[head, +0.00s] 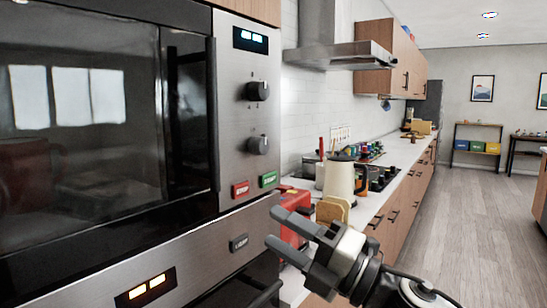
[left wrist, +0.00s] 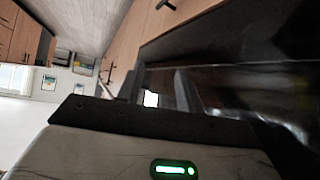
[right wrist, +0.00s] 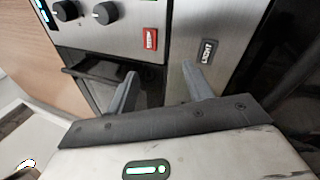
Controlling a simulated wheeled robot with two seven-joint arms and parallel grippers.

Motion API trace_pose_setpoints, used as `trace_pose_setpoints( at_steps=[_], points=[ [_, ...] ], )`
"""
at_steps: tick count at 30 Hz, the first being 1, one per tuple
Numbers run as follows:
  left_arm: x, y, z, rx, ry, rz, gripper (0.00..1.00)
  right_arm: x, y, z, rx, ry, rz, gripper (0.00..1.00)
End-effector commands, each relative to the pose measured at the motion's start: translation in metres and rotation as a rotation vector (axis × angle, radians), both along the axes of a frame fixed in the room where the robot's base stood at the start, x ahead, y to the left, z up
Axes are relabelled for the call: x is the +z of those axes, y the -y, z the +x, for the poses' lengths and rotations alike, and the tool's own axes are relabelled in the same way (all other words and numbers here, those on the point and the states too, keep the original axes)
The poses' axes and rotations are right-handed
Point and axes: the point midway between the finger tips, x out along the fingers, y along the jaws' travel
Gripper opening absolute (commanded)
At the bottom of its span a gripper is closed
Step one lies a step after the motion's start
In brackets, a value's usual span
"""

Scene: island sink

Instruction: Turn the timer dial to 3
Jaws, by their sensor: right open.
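Two black dials, an upper one (head: 257,91) and a lower one (head: 257,145), sit on the steel panel (head: 236,165) right of the oven door. Their labels are too small to read, so I cannot tell which is the timer. In the right wrist view they show as the upper dial (right wrist: 65,11) and lower dial (right wrist: 105,13). My right gripper (head: 275,226) is open and empty, below and right of the panel, apart from both dials; it also shows in the right wrist view (right wrist: 160,84). My left gripper (left wrist: 160,88) is outside the head view, open and empty.
A red stop button (head: 240,189) and green start button (head: 268,179) lie below the dials. A lit display (head: 250,39) is above them. A red toaster (head: 293,214), bread and a cream kettle (head: 339,178) stand on the counter behind my right gripper.

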Motion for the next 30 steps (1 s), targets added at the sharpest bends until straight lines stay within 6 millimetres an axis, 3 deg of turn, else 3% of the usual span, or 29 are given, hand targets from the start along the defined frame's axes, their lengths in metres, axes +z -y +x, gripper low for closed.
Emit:
trace_pose_setpoints(
  at_steps=[1,6,15,22,26,30],
  points=[
    [0.000,0.000,0.001,0.000,0.003,-0.001,0.36,0.026,0.003,0.000,-0.001,0.147,-0.101,0.51],
    [0.001,0.001,0.003,-0.001,0.011,-0.004,0.36,0.090,0.021,-0.004,-0.038,0.557,-0.423,0.51],
    [0.000,0.001,0.003,-0.004,0.015,-0.005,0.36,0.182,0.089,-0.014,-0.216,1.029,-0.880,0.51],
    [0.000,0.001,0.002,-0.007,0.012,-0.003,0.36,0.210,0.114,-0.019,-0.288,1.128,-1.006,0.51],
    [0.003,0.001,0.000,-0.007,0.008,-0.002,0.36,0.213,0.105,-0.013,-0.289,1.135,-1.013,0.51],
    [0.009,0.000,-0.001,-0.008,0.003,0.005,0.36,0.214,0.083,0.000,-0.287,1.136,-1.012,0.51]
  ],
)
